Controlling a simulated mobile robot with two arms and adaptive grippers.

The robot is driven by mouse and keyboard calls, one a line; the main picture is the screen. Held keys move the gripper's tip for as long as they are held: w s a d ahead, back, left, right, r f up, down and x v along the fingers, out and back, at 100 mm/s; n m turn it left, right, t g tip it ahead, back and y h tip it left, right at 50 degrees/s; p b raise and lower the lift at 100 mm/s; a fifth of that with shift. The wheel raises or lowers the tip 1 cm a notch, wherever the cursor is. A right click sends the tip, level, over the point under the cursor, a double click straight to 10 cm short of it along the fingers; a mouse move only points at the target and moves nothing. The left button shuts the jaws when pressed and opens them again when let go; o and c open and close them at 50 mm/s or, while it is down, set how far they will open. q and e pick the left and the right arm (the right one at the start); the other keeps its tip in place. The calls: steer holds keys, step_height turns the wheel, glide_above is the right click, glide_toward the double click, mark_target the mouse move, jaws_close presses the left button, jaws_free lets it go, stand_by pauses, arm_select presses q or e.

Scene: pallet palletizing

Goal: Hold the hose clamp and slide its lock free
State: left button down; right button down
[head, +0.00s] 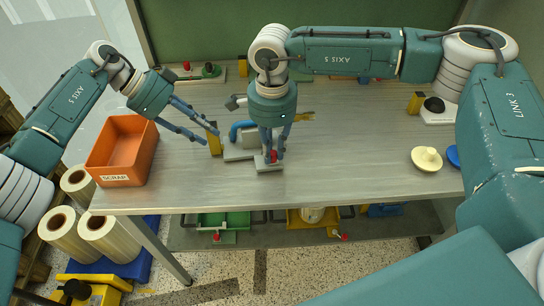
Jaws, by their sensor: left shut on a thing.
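The hose clamp (238,152) is a pale grey fixture on the table, left of centre, with a blue hose piece (236,130) at its back. A yellow post (214,144) stands at its left end. My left gripper (207,135) comes in from the left and is shut on the yellow post. At the clamp's front right is a grey plate (268,167) with a small red knob (274,155), likely the lock. My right gripper (273,152) points down at the red knob, and its fingers partly hide it. Whether they grip it cannot be told.
An orange scrap bin (124,151) stands at the table's left. More fixtures line the back edge. The table's front middle is clear. Trays lie on the shelf below.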

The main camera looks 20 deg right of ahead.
steer(key=shift+a, duration=1.25)
steer(key=c, duration=1.5)
jaws_free()
steer(key=shift+w, duration=0.1)
steer(key=shift+c, duration=0.2)
steer(key=shift+d, duration=0.1)
steer(key=shift+r, duration=0.1)
steer(key=shift+w+r, duration=0.1)
steer(key=shift+r, duration=0.25)
step_height(320, 180, up, 11)
